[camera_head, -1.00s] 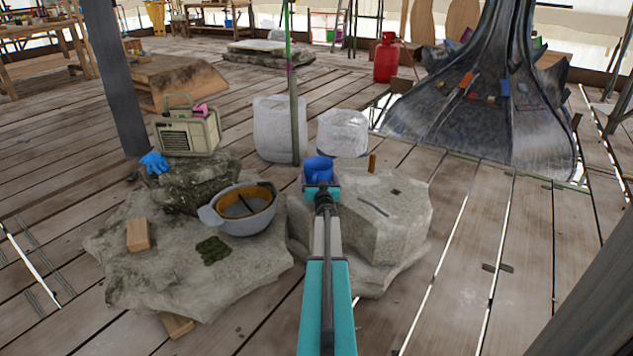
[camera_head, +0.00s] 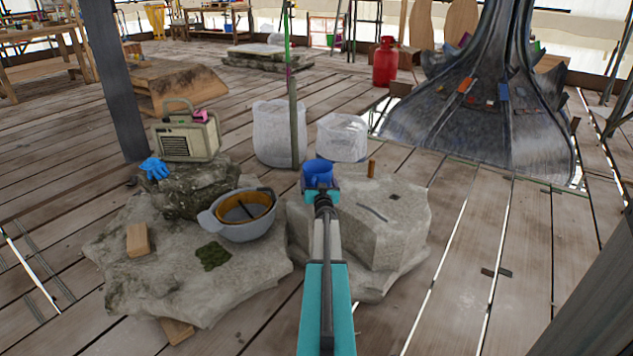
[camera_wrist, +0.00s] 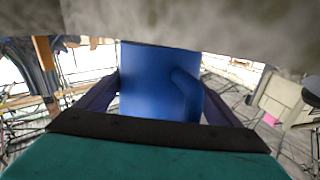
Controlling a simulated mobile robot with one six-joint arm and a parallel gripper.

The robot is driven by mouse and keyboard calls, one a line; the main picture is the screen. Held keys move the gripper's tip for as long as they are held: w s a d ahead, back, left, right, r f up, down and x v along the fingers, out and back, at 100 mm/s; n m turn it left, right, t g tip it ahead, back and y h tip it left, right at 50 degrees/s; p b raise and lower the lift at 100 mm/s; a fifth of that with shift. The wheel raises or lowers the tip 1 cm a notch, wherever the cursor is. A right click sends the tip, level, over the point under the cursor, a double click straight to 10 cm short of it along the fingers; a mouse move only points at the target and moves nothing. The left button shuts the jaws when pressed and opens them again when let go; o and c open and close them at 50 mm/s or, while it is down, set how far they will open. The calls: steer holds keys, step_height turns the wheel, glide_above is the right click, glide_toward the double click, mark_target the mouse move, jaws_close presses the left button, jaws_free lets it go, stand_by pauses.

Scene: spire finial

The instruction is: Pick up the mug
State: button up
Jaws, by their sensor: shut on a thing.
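One end of the mug borders the stone at the top of that view. I cannot tell whether the mug touches the stone or is just clear of it.
The stone block (camera_head: 395,225) has a small brown piece (camera_head: 371,168) on top. A grey bucket (camera_head: 240,228) and a wood block (camera_head: 138,240) lie on the rock at left, near a radio (camera_head: 188,138). A post (camera_head: 294,120) and white bags (camera_head: 342,138) stand behind.

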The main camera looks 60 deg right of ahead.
steer(key=shift+r+p, duration=0.75)
steer(key=shift+r, duration=0.4)
steer(key=shift+s+a+r, duration=0.1)
steer(key=shift+s+a, duration=0.05)
steer(key=r+p+v, duration=0.1)
steer(key=p+v, duration=0.4)
steer(key=v, duration=1)
steer(key=shift+s+d, duration=0.2)
steer(key=shift+s, duration=0.25)
steer(key=shift+s+a+r, duration=0.1)
steer(key=shift+s+r, duration=0.05)
